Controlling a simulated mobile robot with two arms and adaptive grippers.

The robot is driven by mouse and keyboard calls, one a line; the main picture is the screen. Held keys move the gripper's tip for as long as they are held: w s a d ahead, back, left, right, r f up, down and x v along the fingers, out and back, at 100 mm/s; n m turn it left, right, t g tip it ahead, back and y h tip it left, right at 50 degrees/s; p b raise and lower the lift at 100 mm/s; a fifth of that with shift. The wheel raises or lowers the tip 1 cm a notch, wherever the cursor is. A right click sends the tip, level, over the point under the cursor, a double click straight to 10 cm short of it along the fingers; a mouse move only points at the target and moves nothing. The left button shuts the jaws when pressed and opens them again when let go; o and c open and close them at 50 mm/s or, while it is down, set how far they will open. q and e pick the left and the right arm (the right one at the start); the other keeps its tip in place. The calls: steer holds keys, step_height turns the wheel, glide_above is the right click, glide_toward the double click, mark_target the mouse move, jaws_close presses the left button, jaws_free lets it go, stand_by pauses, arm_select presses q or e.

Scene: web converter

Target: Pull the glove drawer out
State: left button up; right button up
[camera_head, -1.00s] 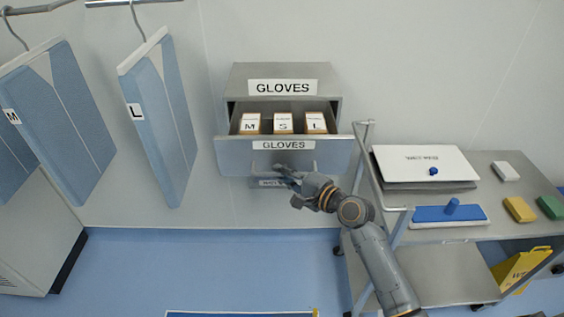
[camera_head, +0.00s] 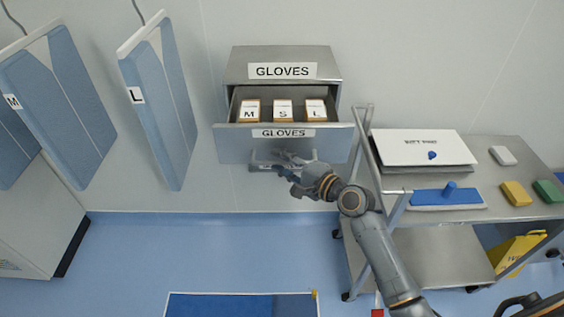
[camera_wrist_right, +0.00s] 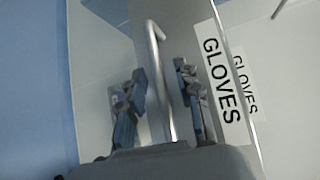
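The glove drawer (camera_head: 232,146) is a grey metal drawer labelled GLOVES. It stands out from its cabinet (camera_head: 236,68), with glove boxes marked M (camera_head: 250,110), S (camera_head: 283,110) and L (camera_head: 316,110) in view inside. A thin bar handle (camera_wrist_right: 160,80) runs across its front. My right gripper (camera_head: 282,162) is at the handle, in front of the drawer's lower part. In the right wrist view its two fingers (camera_wrist_right: 161,95) are apart, one on each side of the bar, with narrow gaps showing. My left gripper is not in view.
A steel cart (camera_head: 400,182) with a white pad box (camera_head: 415,147), a blue mop head (camera_head: 440,197) and sponges stands close on the right. Blue garments (camera_head: 160,110) hang on the left.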

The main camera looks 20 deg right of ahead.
steer(key=v, duration=1.2)
steer(key=shift+f, duration=0.1)
steer(key=s+d+f+n+g+h+b, duration=0.1)
steer(key=d+f+g+h, duration=0.1)
steer(key=f, duration=0.9)
steer(key=s+d+f+g+h, duration=0.1)
steer(key=d+f+h, duration=0.1)
steer(key=f, duration=1)
steer(key=s+f+n+g+h+b, duration=0.15)
steer(key=s+f, duration=0.25)
steer(key=f, duration=0.4)
steer(key=s+f+n+g+h+p, duration=0.15)
steer(key=s+f, duration=0.25)
steer(key=f, duration=0.5)
steer(key=s+a+f+n+g+b, duration=0.1)
steer(key=s+f+n, duration=0.3)
steer(key=s, duration=0.6)
steer(key=s+a+f+n+g, duration=0.1)
steer(key=s+f+n+g, duration=0.2)
steer(key=s+f, duration=0.6)
steer(key=s+a+f+n+g+h+b, duration=0.1)
steer(key=s+f+n+g, duration=0.2)
steer(key=s, duration=0.9)
step_height(320, 180, down, 4)
steer(key=shift+s+a+f+n+b, duration=0.15)
steer(key=shift+s+f+n+b, duration=0.15)
steer(key=shift+n, duration=0.9)
